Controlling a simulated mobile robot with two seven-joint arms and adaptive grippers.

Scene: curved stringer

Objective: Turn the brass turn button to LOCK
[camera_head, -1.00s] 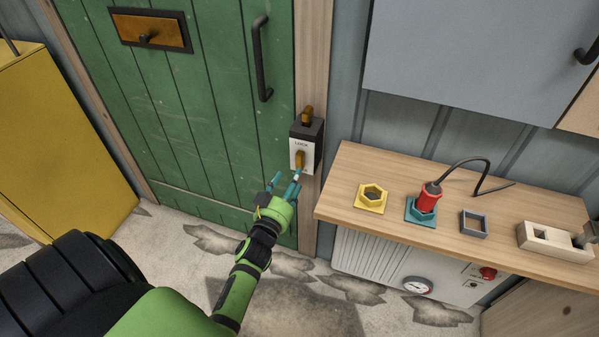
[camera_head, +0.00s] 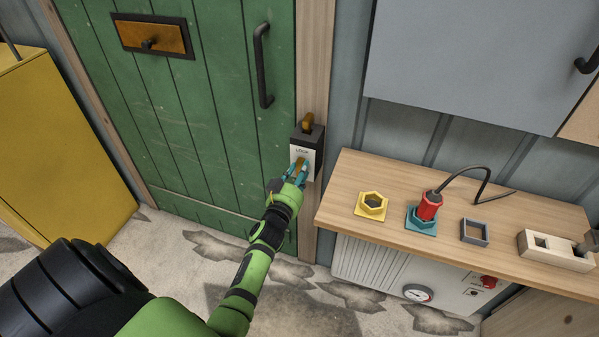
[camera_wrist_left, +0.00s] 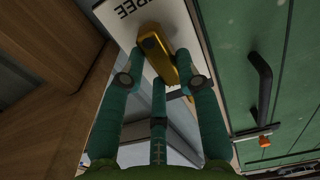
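The brass turn button (camera_head: 301,163) sits on the white plate (camera_head: 307,153) of a dark lock box on the door post. The plate reads LOCK at its top in the head view, and FREE shows upside down in the left wrist view. My left gripper (camera_head: 296,173) is at the button. In the left wrist view its teal fingers (camera_wrist_left: 161,62) are spread, one on each side of the brass button (camera_wrist_left: 155,47), with a third finger below. Whether a finger touches the button is unclear. My right gripper is out of view.
The green door (camera_head: 220,110) with its black handle (camera_head: 262,66) is left of the box. At right, a wooden counter (camera_head: 345,188) holds a yellow hex nut (camera_head: 372,205), a red plug (camera_head: 429,206) and other small parts. A grey cabinet (camera_head: 460,60) hangs above.

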